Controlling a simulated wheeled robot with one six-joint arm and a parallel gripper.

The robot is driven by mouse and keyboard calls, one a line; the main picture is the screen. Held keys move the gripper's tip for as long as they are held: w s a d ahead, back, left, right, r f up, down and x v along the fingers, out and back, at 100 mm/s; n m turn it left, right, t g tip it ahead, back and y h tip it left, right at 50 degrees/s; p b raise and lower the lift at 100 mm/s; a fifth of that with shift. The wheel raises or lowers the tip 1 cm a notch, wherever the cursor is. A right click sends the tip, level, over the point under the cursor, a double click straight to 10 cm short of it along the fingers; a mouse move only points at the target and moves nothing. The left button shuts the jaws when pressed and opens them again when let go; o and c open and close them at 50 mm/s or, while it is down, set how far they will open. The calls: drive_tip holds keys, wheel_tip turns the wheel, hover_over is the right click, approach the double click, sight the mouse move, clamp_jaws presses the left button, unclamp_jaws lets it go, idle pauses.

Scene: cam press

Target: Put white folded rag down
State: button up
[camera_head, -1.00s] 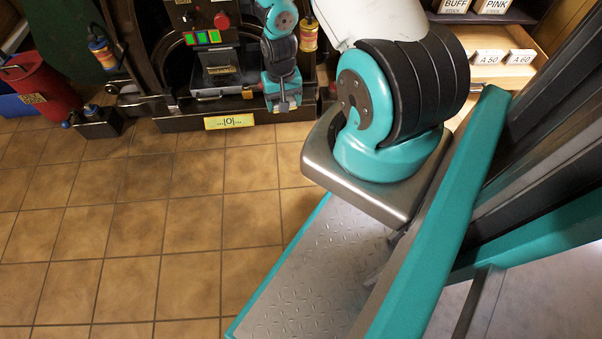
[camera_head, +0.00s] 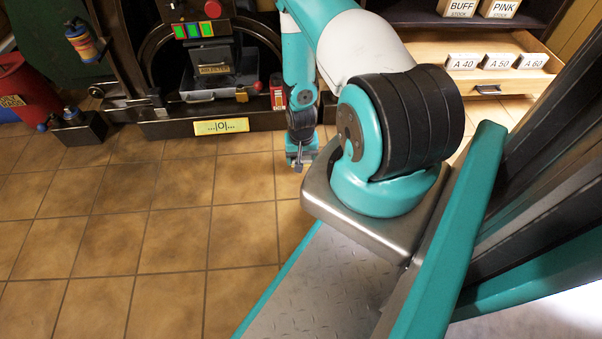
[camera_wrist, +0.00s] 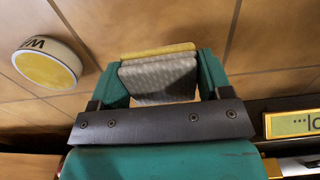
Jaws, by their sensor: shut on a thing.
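My gripper (camera_head: 301,155) hangs low over the tiled floor, to the right of the press's yellow sign, in the head view. In the wrist view my gripper (camera_wrist: 162,78) is shut on a pale grey-white, textured folded pad, which appears to be the white folded rag (camera_wrist: 158,77). The rag sits between the teal fingers, with a yellowish strip along its far edge. In the head view the rag cannot be made out.
The press (camera_head: 205,68) stands at the back with a yellow sign (camera_head: 221,126) at its base. A red bin (camera_head: 28,95) is at left. An open wooden drawer (camera_head: 505,80) holds labelled blocks. A round white-sided tin (camera_wrist: 47,66) shows in the wrist view. Floor tiles (camera_head: 150,220) are clear.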

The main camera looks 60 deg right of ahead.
drive_tip(key=shift+f+b, duration=1.3)
drive_tip(key=shift+f, duration=1.2)
drive_tip(key=shift+f, duration=0.15)
drive_tip(key=o, duration=0.8)
